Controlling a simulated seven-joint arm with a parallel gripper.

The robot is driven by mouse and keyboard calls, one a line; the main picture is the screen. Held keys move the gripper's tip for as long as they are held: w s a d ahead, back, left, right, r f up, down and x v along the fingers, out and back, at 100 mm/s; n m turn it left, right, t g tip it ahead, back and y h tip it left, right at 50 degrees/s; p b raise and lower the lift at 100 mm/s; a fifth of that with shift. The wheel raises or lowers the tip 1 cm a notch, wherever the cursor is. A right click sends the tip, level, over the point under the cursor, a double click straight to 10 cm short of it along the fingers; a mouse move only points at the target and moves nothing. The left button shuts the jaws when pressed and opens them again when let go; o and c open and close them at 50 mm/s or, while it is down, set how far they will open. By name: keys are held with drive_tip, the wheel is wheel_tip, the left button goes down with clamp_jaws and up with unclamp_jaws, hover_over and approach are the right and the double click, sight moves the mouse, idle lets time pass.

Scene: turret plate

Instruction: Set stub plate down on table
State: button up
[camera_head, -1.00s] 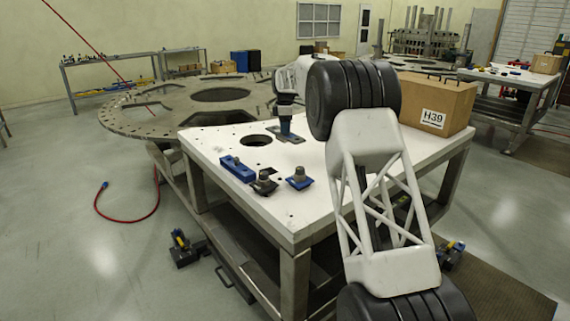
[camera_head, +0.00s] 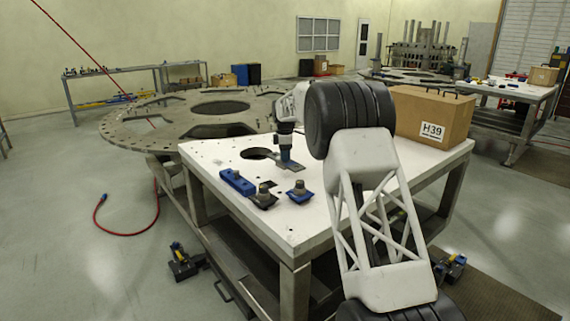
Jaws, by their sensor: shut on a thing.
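My gripper (camera_head: 286,152) is above the middle of the white table (camera_head: 220,155). It is shut on the stub plate (camera_head: 291,166), a small flat grey plate under the blue part at the end of my arm. The plate is just right of the table's round hole, low over the tabletop. I cannot tell whether it touches the surface. The fingertips are too small to make out clearly.
A blue block (camera_head: 237,182) and two small knobbed fixtures (camera_head: 264,196) (camera_head: 299,191) stand close in front of the plate. A cardboard box (camera_head: 432,116) marked H39 is at the back right. A large holed ring plate (camera_head: 150,122) lies behind the table.

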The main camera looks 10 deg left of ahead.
idle(0.3)
drive_tip(key=shift+f, duration=1.85)
drive_tip(key=shift+f, duration=0.15)
drive_tip(key=o, duration=1.3)
drive_tip(key=shift+c, duration=0.2)
wheel_tip(320, 180, up, 12)
